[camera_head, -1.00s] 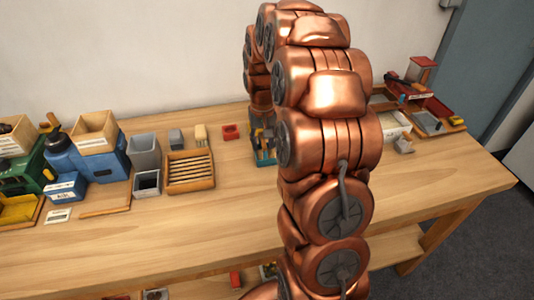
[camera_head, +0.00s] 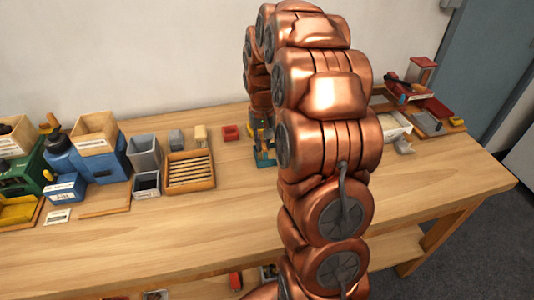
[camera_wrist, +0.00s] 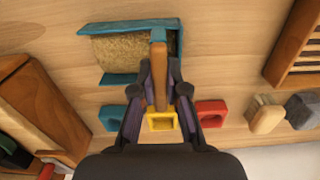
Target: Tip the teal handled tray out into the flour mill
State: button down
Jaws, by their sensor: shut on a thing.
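The teal handled tray (camera_wrist: 130,27) lies on the bench in the wrist view, with a tan, grainy fill showing inside it. Its brown handle (camera_wrist: 159,48) runs down between my fingers. My gripper (camera_wrist: 160,75) is shut on this handle. In the head view my copper arm hides most of the tray and gripper; a small teal part (camera_head: 263,156) shows beside the arm. At the left stand a blue machine (camera_head: 98,163) and a green machine (camera_head: 28,172), each with a wooden hopper on top. I cannot tell which is the flour mill.
Yellow (camera_wrist: 160,121), teal (camera_wrist: 112,117) and red (camera_wrist: 211,113) blocks sit close around my gripper. A slatted wooden tray (camera_head: 190,171) and a grey bin (camera_head: 145,152) stand between the tray and the machines. The bench front (camera_head: 200,235) is clear.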

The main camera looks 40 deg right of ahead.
jog(key=shift+r, duration=0.15)
jog(key=shift+r, duration=2.35)
